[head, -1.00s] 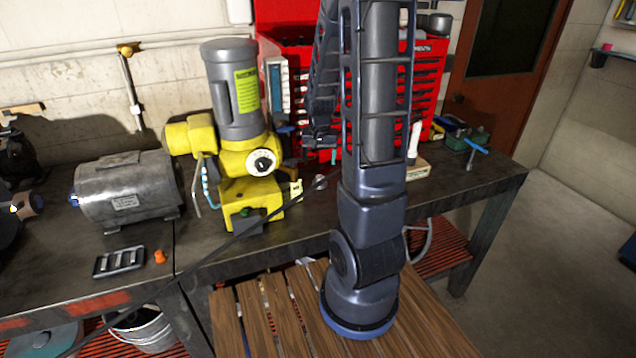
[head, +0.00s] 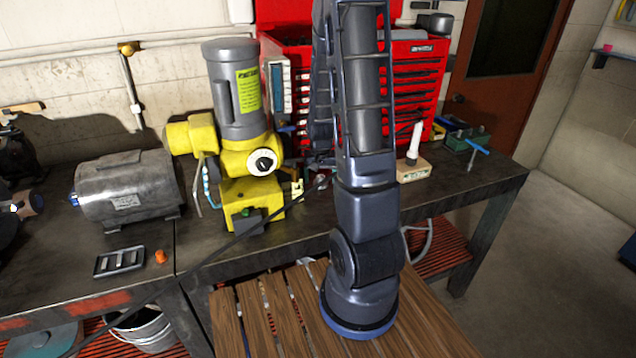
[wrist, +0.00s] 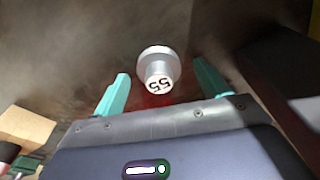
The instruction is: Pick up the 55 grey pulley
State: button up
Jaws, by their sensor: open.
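The grey pulley (wrist: 158,68) shows in the wrist view, a round silver-grey piece with a narrower hub marked 55, upside down in the picture. It is on the dark bench top. My gripper (wrist: 161,72) has two teal fingers spread apart, one to each side of the hub in the picture. The pulley appears between and just beyond the fingertips; I cannot tell the gap in depth. In the head view a small grey piece (head: 320,181) on the bench beside my arm looks like the pulley.
A yellow and grey motor (head: 250,160) stands left of the small grey piece, with a black cable crossing the bench. A red tool chest (head: 415,75) stands behind. A wooden block with a white bottle (head: 414,150) and a green vice (head: 468,138) are at right.

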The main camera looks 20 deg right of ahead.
jog(key=shift+c, duration=0.4)
jog(key=c, duration=1)
jog(key=shift+c, duration=0.2)
jog(key=shift+r, duration=0.1)
